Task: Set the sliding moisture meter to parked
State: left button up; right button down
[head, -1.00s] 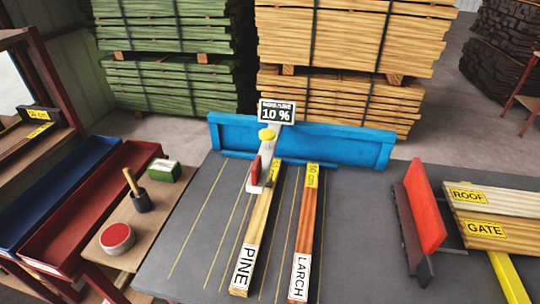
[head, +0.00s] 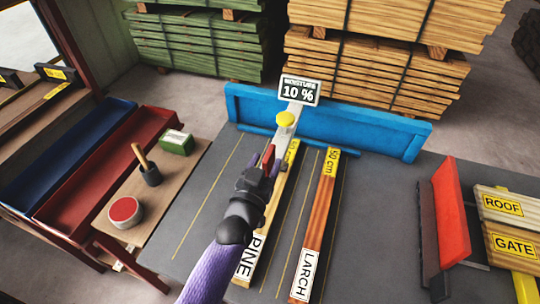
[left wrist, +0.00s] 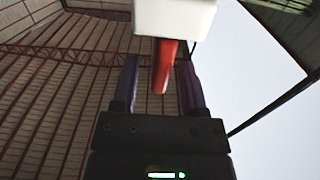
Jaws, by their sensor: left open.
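The moisture meter is a white arm with a yellow knob (head: 285,120), a red handle (head: 268,154) and a display (head: 299,91) reading 10 %. It sits over the far end of the pine board (head: 246,262), near the blue fence. My left gripper (head: 264,168) is at the red handle, open. In the left wrist view, the red handle (left wrist: 164,66) hangs from the meter's white body (left wrist: 175,15) between my two spread fingers, with gaps visible on both sides. My gripper hides part of the pine board and the meter's lower part. My right gripper is not in view.
The larch board (head: 315,230) lies right of the pine board. The blue fence (head: 360,133) closes the table's back. A red upright plate (head: 450,212) stands at right by the ROOF and GATE boards. A stamp (head: 147,165) and red ink pad (head: 124,210) stand left.

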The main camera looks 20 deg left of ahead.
pick_arm(q)
jog(key=shift+w, duration=1.25)
grip_shut()
dwell(0.4)
